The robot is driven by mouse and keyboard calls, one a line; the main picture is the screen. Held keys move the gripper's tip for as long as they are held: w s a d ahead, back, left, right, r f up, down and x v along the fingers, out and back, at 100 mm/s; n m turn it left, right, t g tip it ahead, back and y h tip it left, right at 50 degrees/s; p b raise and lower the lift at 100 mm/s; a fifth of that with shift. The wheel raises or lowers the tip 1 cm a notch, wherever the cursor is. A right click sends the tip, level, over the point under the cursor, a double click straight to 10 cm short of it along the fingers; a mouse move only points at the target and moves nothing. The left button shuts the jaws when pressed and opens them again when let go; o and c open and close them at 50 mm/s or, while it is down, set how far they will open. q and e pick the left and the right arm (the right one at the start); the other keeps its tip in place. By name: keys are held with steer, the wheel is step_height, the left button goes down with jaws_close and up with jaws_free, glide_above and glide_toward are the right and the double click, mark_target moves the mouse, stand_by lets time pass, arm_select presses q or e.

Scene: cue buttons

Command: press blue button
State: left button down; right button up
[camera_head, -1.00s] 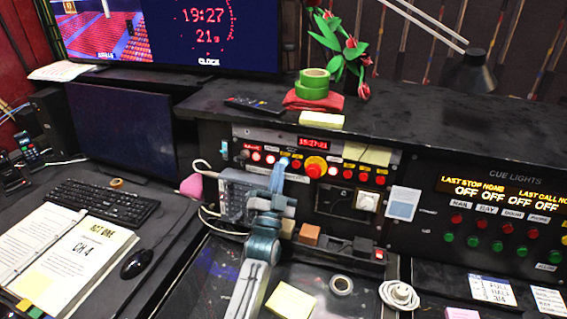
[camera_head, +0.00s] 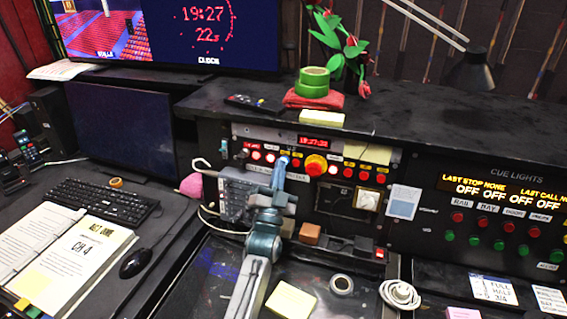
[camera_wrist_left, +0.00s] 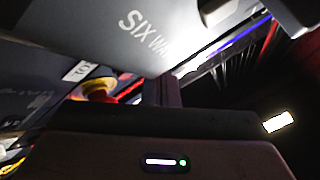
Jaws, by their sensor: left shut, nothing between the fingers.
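My left gripper (camera_head: 281,168) is shut and empty, its narrow pale blue fingertips up against the button row on the console panel (camera_head: 225,132). A pale blue spot shows at the fingertips; I cannot tell the blue button from the fingers there, or whether it is pressed. Several red buttons (camera_head: 256,156) sit in the same row to the left and right. A larger red and yellow knob (camera_head: 316,165) is just right of the fingertips. The knob also shows in the left wrist view (camera_wrist_left: 98,88), with the gripper's dark body below. My right gripper is not in view.
A grey box marked SIX WAY (camera_wrist_left: 150,30) hangs close to the gripper; it is left of the arm in the head view (camera_head: 236,195). A wooden block (camera_head: 309,234) and a tape ring (camera_head: 341,284) lie right of the arm. Cue lights (camera_head: 500,190) are further right.

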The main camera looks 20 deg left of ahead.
arm_select(q)
steer(key=shift+w, duration=0.35)
stand_by(0.7)
stand_by(0.4)
steer(key=shift+s+r, duration=0.1)
steer(key=shift+s, duration=0.7)
steer(key=shift+p, duration=0.3)
steer(key=s, duration=0.1)
steer(key=s+p, duration=0.1)
steer(key=s, duration=0.1)
steer(key=s+p, duration=0.1)
steer(key=s, duration=0.1)
steer(key=shift+a+r, duration=0.1)
steer(key=shift+r, duration=0.3)
